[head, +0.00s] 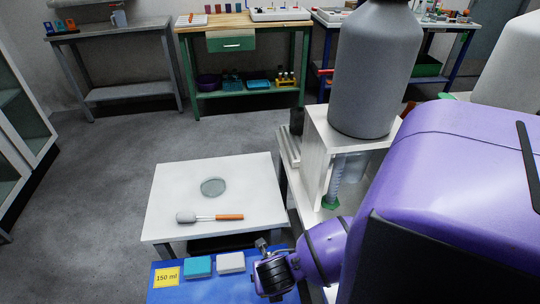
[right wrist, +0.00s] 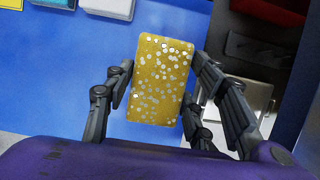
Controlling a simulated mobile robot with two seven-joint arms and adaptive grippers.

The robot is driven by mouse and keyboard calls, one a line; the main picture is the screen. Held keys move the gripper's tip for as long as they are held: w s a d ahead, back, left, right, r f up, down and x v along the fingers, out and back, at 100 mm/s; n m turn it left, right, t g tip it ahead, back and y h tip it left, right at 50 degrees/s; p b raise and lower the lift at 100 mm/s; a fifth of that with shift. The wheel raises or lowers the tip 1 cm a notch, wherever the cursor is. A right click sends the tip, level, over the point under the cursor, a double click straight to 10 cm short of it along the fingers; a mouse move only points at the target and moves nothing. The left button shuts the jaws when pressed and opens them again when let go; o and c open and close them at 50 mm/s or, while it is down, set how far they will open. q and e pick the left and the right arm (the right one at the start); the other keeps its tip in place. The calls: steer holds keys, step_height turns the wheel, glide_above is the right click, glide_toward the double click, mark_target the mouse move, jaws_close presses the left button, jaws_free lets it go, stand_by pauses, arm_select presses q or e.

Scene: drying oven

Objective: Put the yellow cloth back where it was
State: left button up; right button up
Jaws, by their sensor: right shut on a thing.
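The yellow cloth (right wrist: 160,82), a speckled block with white dots, is between the fingers of my right gripper (right wrist: 158,92) in the right wrist view. The fingers are shut on its left and right sides. Behind it is the blue surface (right wrist: 60,85); I cannot tell whether the cloth touches it. In the head view my right gripper (head: 264,250) is at the right end of the blue surface (head: 215,290), and the cloth is hidden there. A teal block (head: 198,266) and a white block (head: 231,262) lie in a row to its left. My left gripper is not in view.
A yellow "150 ml" label (head: 167,277) lies at the left of the blue surface. Beyond it, a white table (head: 165,200) holds a glass dish (head: 213,187) and a brush-like tool (head: 210,217). A white stand (head: 316,150) with a grey cylinder (head: 375,70) rises on the right.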

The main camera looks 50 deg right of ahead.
steer(key=w+d+f+b, duration=0.1)
steer(key=w+d+f, duration=0.3)
steer(key=w+d+f+b, duration=0.1)
steer(key=w+d+f, duration=0.3)
steer(key=w+f, duration=0.1)
steer(key=shift+w+d+f, duration=0.1)
steer(key=shift+w, duration=0.05)
step_height(320, 180, down, 3)
steer(key=shift+w+d+f+b, duration=0.15)
steer(key=shift+b, duration=0.25)
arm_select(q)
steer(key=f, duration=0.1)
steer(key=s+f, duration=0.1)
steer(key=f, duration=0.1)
arm_select(e)
steer(key=shift+f, duration=0.1)
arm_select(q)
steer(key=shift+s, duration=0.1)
arm_select(e)
steer(key=shift+f, duration=0.15)
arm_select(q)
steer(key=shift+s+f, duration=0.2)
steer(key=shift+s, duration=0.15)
arm_select(e)
steer(key=o, duration=1.2)
